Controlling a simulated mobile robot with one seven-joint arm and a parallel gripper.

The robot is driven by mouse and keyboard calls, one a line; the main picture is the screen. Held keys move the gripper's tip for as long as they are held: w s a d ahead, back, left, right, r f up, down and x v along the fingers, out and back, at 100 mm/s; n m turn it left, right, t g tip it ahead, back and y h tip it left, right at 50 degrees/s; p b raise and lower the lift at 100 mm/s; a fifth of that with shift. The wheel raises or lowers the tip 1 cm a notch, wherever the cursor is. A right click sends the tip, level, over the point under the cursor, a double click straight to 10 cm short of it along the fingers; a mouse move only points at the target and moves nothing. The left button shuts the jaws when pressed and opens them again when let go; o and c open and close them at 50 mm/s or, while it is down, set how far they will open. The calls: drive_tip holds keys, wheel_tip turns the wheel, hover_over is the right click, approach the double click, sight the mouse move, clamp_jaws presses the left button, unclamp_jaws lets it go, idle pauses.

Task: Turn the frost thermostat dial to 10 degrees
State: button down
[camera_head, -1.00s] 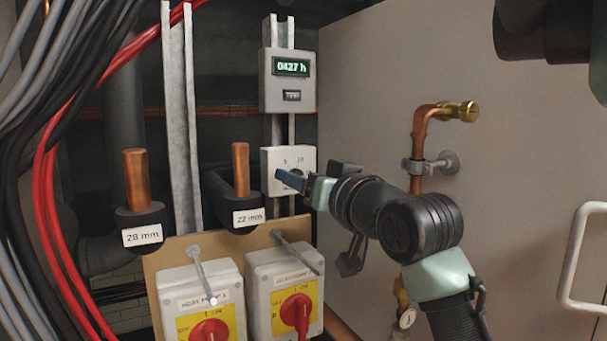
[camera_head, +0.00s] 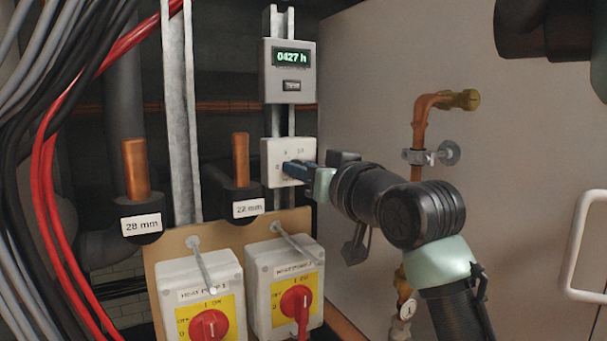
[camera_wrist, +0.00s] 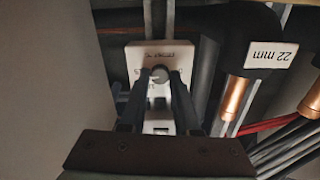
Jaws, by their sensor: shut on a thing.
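The frost thermostat is a small white box (camera_head: 272,170) on a metal rail, with the marks 5 and 10 showing above its dial. In the wrist view the thermostat (camera_wrist: 145,50) appears upside down, with the round grey dial (camera_wrist: 160,73) between the fingertips. My gripper (camera_head: 290,170) reaches in from the right and is shut on the dial; it also shows in the wrist view (camera_wrist: 160,80). The fingers hide the dial in the head view, and I cannot read where its pointer stands.
An hour counter (camera_head: 290,72) reading 0427 h sits above the thermostat. Two isolators with red knobs (camera_head: 209,325) (camera_head: 296,303) and thin rods stand below. Capped copper pipes (camera_head: 136,170) (camera_head: 241,160) are to the left, a copper valve pipe (camera_head: 420,120) to the right.

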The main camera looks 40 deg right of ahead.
drive_tip(key=n+b, duration=0.6)
drive_tip(key=n, duration=0.4)
drive_tip(key=shift+n, duration=0.4)
idle(0.4)
drive_tip(key=c, duration=0.6)
unclamp_jaws()
drive_tip(key=shift+r, duration=0.1)
wheel_tip(320, 180, up, 10)
drive_tip(key=shift+f+b, duration=0.1)
drive_tip(key=shift+b, duration=0.9)
